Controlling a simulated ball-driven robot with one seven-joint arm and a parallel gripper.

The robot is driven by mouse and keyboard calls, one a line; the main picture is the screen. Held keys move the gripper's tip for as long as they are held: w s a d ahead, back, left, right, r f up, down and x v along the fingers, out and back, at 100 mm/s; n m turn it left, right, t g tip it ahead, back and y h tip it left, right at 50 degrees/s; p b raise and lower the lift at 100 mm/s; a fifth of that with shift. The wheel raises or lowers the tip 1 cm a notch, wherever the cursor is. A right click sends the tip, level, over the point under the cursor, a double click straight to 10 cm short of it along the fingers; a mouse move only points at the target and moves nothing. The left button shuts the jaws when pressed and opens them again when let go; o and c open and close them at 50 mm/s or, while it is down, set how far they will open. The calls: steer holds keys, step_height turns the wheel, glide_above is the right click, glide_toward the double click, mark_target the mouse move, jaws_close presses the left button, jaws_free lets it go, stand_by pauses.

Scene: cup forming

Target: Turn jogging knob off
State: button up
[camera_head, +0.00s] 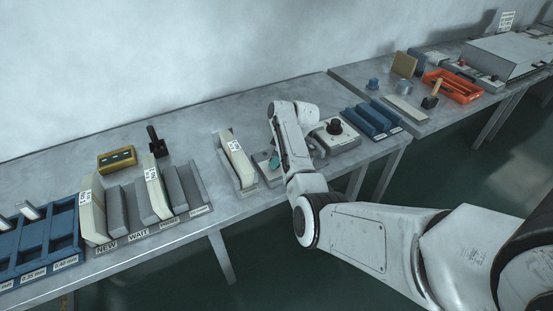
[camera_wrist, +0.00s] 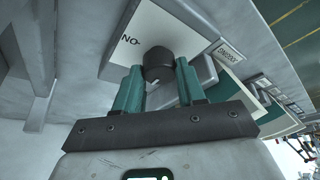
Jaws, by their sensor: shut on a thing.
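In the wrist view, a dark round knob (camera_wrist: 159,62) stands on a pale panel (camera_wrist: 125,58). The panel carries the letters "NO-", which look like an upside-down "ON" mark. A label reading "JOGGING" (camera_wrist: 229,52), upside down, shows at the panel's right. My gripper (camera_wrist: 159,74) has its two teal fingers on either side of the knob and is shut on it. My arm hides the knob there.
In the head view, a control box with a black knob (camera_head: 334,127) stands right of my arm, with blue trays (camera_head: 370,120) beyond. A cream block (camera_head: 237,157) in a holder stands close on the left. A yellow box (camera_head: 117,159) lies further left.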

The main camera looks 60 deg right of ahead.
steer(key=shift+w+r, duration=0.1)
stand_by(0.3)
steer(key=o, duration=1.1)
steer(key=shift+c, duration=0.2)
steer(key=v, duration=1)
steer(key=shift+s+r+b, duration=0.25)
steer(key=shift+r+b, duration=0.05)
steer(key=shift+b, duration=0.1)
